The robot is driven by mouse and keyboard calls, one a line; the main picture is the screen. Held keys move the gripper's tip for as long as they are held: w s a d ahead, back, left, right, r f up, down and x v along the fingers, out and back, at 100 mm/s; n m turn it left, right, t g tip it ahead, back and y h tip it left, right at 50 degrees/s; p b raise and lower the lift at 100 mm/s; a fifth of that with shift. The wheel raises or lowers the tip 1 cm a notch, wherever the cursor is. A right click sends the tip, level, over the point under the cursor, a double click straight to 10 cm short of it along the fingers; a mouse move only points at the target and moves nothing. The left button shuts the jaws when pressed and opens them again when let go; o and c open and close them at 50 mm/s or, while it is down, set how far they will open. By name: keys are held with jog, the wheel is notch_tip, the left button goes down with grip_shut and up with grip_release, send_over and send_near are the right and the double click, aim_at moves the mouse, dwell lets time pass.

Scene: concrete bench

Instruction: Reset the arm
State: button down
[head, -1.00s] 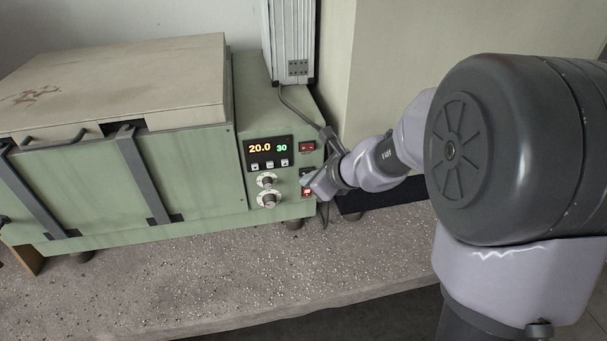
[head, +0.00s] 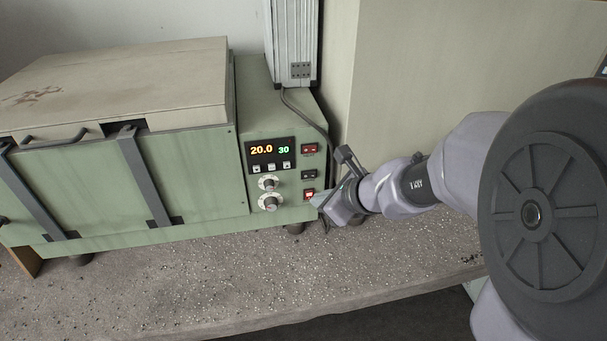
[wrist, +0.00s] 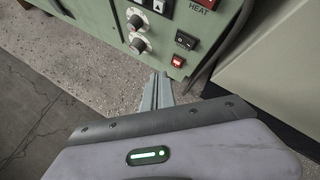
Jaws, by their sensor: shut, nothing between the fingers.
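My gripper (head: 318,200) is shut and empty, just right of the lower red switch (head: 309,194) on the green machine's control panel. In the wrist view my gripper (wrist: 158,78) points toward the panel, with the lit lower red switch (wrist: 178,61) slightly above and right of its tips. I cannot tell the exact gap between tips and panel. The panel display (head: 270,151) reads 20.0 and 30. Two knobs (head: 269,193) sit below it, and a dark switch (head: 309,174) and an upper red switch (head: 309,148) are at its right.
The green machine (head: 195,175) with its pale lid (head: 120,80) stands on the speckled bench (head: 230,285). A grey cable (head: 305,108) hangs from a metal column (head: 291,45) behind the panel. A beige cabinet (head: 440,70) stands at the right. The bench front is clear.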

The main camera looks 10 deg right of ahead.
dwell(0.4)
jog(key=s+a+r+n+g+y, duration=0.1)
jog(key=s+a+r+n, duration=0.25)
jog(key=s+n, duration=0.3)
jog(key=s+a+r+n+g, duration=0.1)
jog(key=s+a+r+n, duration=0.25)
jog(key=s+n, duration=0.3)
jog(key=s+d+n+h, duration=0.2)
jog(key=s+n+h, duration=0.1)
jog(key=s+n, duration=0.7)
jog(key=shift+d+f+g, duration=0.2)
jog(key=shift+d+g, duration=0.1)
jog(key=shift+g, duration=0.1)
jog(key=c, duration=2.2)
grip_release()
